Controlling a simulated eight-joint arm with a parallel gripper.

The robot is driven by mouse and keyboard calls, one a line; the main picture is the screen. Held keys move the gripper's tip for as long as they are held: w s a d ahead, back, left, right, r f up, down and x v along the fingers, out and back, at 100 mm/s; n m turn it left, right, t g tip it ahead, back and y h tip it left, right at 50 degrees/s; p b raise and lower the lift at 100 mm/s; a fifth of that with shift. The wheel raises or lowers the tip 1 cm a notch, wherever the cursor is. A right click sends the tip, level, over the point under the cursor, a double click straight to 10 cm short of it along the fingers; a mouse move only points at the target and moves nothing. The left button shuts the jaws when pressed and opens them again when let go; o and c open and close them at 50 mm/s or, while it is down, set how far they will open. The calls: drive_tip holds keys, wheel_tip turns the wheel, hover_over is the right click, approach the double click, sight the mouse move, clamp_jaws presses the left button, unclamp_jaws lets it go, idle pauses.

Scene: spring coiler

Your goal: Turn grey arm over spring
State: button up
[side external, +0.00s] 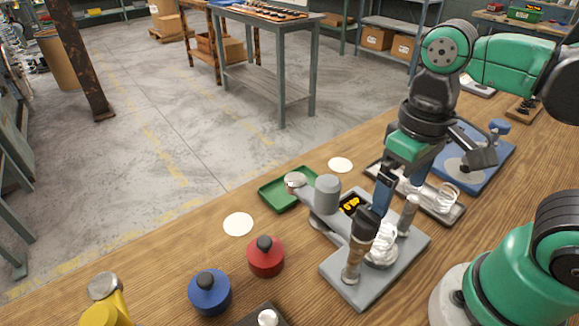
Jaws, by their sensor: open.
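A grey coiler (375,277) stands on the wooden bench. Its grey arm (310,192) reaches to the left, away from the spring, and ends in a round pale knob (295,180). The arm meets a thick grey cylinder (328,192) beside a lit orange display (350,203). A pale coiled spring (382,246) stands on the coiler's right part, between two posts, and is partly hidden by the front one. My gripper (400,197) is open above the coiler's right side, apart from the grey arm. Its blue-padded finger hangs close to the dark-topped post (360,240); contact cannot be told.
A green tray (278,196) lies behind the arm's knob. Red (265,260) and blue (210,293) knobbed pots stand to the left. A tray with springs (452,206) and a blue fixture (490,165) lie to the right. White discs (238,224) mark bare bench.

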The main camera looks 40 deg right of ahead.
drive_tip(key=shift+r, duration=0.25)
drive_tip(key=c, duration=0.7)
wheel_tip(320, 180, up, 2)
drive_tip(key=shift+r, duration=0.2)
drive_tip(key=c, duration=0.7)
wheel_tip(320, 180, up, 7)
drive_tip(key=shift+f, duration=0.1)
clamp_jaws()
drive_tip(key=h, duration=0.3)
hover_over(327, 198)
drive_tip(key=s+d, duration=0.1)
drive_tip(key=d, duration=0.2)
drive_tip(key=a+m+t+h, duration=0.1)
drive_tip(key=a+t+h, duration=0.3)
drive_tip(key=a, duration=1.1)
drive_tip(key=shift+t+y, duration=0.3)
drive_tip(key=shift+y, duration=0.3)
drive_tip(key=x, duration=0.4)
drive_tip(key=s+f+x, duration=0.1)
drive_tip(key=x, duration=0.4)
drive_tip(key=a+x, duration=0.1)
drive_tip(key=x, duration=0.4)
drive_tip(key=shift+s+f, duration=0.15)
drive_tip(key=shift+f, duration=0.1)
drive_tip(key=shift+d+f, duration=0.15)
drive_tip(key=shift+d, duration=1.9)
